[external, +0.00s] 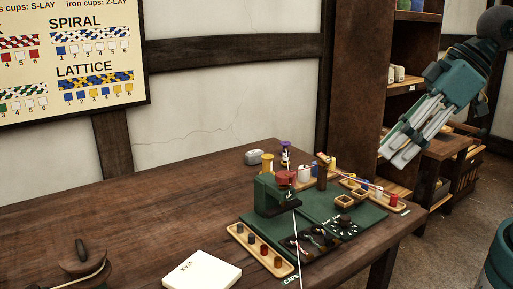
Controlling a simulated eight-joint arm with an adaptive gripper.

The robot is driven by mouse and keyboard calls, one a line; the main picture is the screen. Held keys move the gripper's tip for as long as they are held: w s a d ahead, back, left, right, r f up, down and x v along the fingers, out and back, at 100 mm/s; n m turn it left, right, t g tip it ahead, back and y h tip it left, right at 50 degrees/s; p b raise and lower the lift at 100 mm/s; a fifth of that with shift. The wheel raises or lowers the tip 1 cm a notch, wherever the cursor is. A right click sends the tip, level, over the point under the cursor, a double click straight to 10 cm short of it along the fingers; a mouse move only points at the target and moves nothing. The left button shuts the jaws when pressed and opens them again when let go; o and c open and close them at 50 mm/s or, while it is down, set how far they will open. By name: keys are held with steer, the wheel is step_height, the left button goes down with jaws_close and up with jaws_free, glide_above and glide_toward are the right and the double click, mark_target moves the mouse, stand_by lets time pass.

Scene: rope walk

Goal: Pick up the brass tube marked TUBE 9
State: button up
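I cannot make out a brass tube marked TUBE 9 in the external view; small labels there are too small to read. My gripper (393,158) is at the upper right, pointing down and to the left, in front of the shelving and apart from the table. Its fingers look long and grey-white, but whether they are open or shut does not show clearly. I see nothing held in it.
The wooden table (150,225) carries a green machine (272,196) on a green mat (352,219). A brown shelf unit (355,90) stands behind. The table's left middle is clear.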

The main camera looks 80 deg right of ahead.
steer(key=w+d+r+m+g+h, duration=0.2)
steer(key=w+d+m, duration=0.3)
steer(key=w+d, duration=0.55)
steer(key=m+g+h+p, duration=0.2)
steer(key=m+g, duration=0.3)
steer(key=m, duration=0.6)
glide_toward(267, 158)
steer(key=x, duration=0.5)
steer(key=shift+s+f, duration=0.1)
steer(key=shift+f, duration=0.05)
steer(key=shift+d+f, duration=0.2)
steer(key=shift+f, duration=0.05)
steer(key=shift+x, duration=1.3)
